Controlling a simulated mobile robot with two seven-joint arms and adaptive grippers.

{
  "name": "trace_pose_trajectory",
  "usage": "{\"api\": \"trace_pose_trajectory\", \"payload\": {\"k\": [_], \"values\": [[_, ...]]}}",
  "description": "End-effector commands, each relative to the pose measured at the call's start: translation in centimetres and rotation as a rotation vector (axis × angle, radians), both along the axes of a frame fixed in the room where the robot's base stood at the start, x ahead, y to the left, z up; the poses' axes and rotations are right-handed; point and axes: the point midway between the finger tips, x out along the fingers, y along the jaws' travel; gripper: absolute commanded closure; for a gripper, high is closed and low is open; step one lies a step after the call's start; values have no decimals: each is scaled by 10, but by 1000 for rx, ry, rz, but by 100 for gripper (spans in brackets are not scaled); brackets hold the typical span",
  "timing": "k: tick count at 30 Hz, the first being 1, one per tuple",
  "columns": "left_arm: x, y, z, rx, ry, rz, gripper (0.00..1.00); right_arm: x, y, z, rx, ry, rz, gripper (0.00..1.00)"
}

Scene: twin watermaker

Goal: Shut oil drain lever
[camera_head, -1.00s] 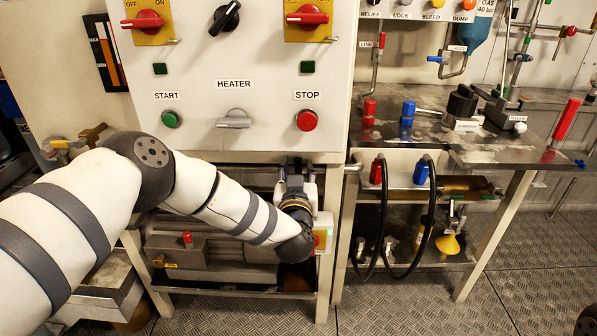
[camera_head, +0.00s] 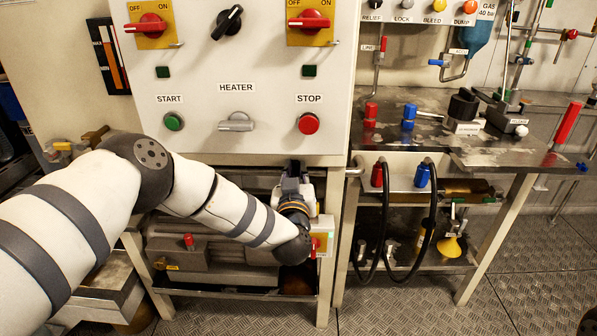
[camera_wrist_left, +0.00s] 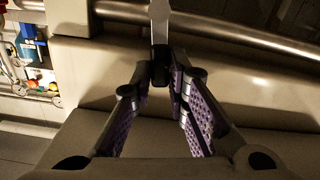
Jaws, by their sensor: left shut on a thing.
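My left gripper (camera_head: 293,178) reaches under the front panel, beside the right leg of the machine frame. In the left wrist view, its purple-padded fingers (camera_wrist_left: 157,82) converge on a small dark piece with a flat silver lever (camera_wrist_left: 158,18) standing up from it. The fingers are shut on this lever near its dark lower end. No label shows on it, and its contact with the pads is partly hidden. In the head view my wrist and the panel hide the lever. My right gripper is not in view.
The white control panel (camera_head: 250,70) overhangs the gripper. A metal pipe (camera_wrist_left: 245,37) crosses behind the fingers. Black hoses (camera_head: 433,210) hang to the right; the floor in front is clear.

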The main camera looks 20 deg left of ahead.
Motion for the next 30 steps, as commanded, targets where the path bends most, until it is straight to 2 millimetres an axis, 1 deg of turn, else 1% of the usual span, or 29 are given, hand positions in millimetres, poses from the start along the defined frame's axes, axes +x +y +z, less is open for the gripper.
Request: {"api": "trace_pose_trajectory", "payload": {"k": [14, 30], "values": [[-7, 20, -11, -420, -117, 0, 100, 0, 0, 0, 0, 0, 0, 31], [-12, 37, -34, -911, -256, 2, 100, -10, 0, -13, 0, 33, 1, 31]]}}
